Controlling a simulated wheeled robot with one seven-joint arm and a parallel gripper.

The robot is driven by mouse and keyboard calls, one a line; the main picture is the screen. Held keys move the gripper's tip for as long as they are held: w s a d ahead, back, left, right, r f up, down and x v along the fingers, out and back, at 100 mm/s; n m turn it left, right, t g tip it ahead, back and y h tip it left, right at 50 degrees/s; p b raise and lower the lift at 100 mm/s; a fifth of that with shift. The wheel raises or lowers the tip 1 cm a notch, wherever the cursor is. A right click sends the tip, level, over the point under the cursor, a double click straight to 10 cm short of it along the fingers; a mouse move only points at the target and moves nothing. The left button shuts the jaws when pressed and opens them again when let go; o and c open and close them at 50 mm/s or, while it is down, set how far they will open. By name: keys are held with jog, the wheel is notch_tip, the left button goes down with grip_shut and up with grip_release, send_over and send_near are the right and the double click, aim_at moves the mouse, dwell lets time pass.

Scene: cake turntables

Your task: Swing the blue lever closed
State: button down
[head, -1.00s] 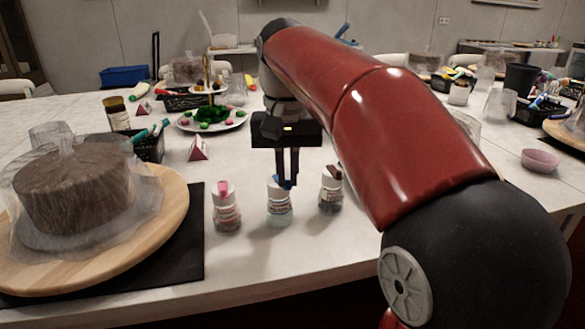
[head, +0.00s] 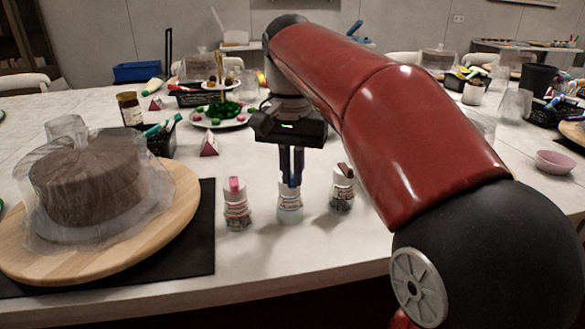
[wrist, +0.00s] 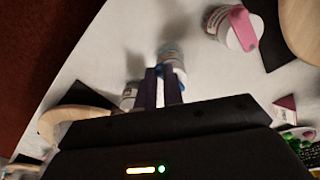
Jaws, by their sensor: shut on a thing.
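Three small jars stand in a row on the white table. The middle jar (head: 290,209) has a blue lever (head: 291,188) at its top, largely hidden by my fingers. My gripper (head: 291,184) points down over this jar, its two fingers close together and shut on the blue lever. In the wrist view, the fingers (wrist: 163,88) reach the top of the middle jar (wrist: 173,55), with a bit of blue beside them. The lever's exact angle is hard to tell. The left jar (head: 237,212) has a pink lever, and the right jar (head: 342,192) a brown one.
A covered cake on a wooden turntable (head: 185,215) stands at the left on a black mat (head: 205,240). Behind are a pink triangular card (head: 209,145), a plate of sweets (head: 240,121) and a black basket (head: 160,143). The table in front of the jars is clear.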

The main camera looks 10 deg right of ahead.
aim_at(292, 179)
jog(key=c, duration=1.5)
grip_release()
jog(key=shift+r, duration=3.9)
